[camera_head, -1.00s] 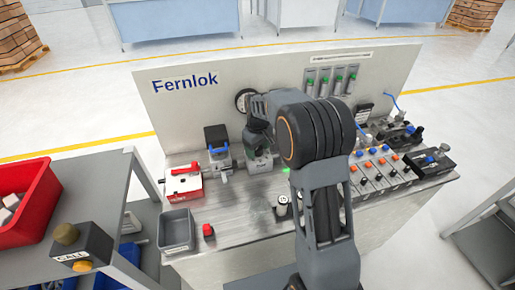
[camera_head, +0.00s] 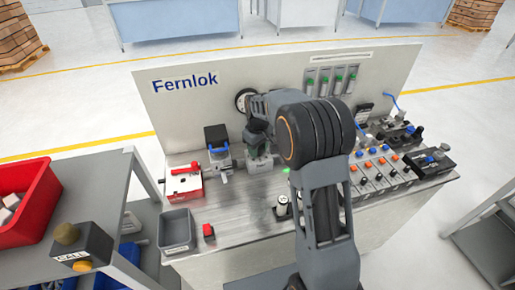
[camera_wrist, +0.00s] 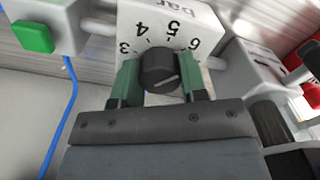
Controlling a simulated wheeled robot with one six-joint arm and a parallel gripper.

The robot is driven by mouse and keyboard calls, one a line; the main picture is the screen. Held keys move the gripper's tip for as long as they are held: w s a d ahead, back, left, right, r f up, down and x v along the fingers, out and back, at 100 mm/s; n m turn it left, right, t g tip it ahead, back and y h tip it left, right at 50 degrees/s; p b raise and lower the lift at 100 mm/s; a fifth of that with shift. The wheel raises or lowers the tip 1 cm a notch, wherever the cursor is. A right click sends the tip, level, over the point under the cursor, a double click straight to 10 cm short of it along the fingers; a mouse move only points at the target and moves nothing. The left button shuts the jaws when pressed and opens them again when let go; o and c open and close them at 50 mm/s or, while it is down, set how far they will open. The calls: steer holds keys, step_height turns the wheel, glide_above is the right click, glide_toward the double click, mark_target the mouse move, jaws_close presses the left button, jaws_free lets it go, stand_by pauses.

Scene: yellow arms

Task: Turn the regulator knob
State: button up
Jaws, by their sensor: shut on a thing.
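The regulator knob (camera_wrist: 160,68) is black and round with a pale pointer line on its face. It sits in front of a white block (camera_wrist: 188,20) marked with a numbered scale and the word "bar". My gripper (camera_wrist: 161,82) has its green fingers on either side of the knob and is shut on it. In the head view my gripper (camera_head: 257,135) is above the grey-white regulator body (camera_head: 261,163) at the back of the bench. The knob is hidden there by my gripper and arm.
In the wrist view, a green button (camera_wrist: 33,37) and a blue hose (camera_wrist: 68,95) lie left. In the head view, a red-and-white unit (camera_head: 182,183), blue-levered unit (camera_head: 218,150) and grey bin (camera_head: 177,230) stand left. Valves (camera_head: 385,170) stand right.

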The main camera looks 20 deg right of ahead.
steer(key=n, duration=0.3)
steer(key=shift+n, duration=0.4)
steer(key=n, duration=0.4)
steer(key=shift+n, duration=0.3)
steer(key=n, duration=0.3)
steer(key=shift+n, duration=0.3)
steer(key=shift+w+n+p, duration=0.1)
steer(key=shift+n+p, duration=0.2)
steer(key=shift+n, duration=1.4)
steer(key=o, duration=0.9)
steer(key=shift+r, duration=0.1)
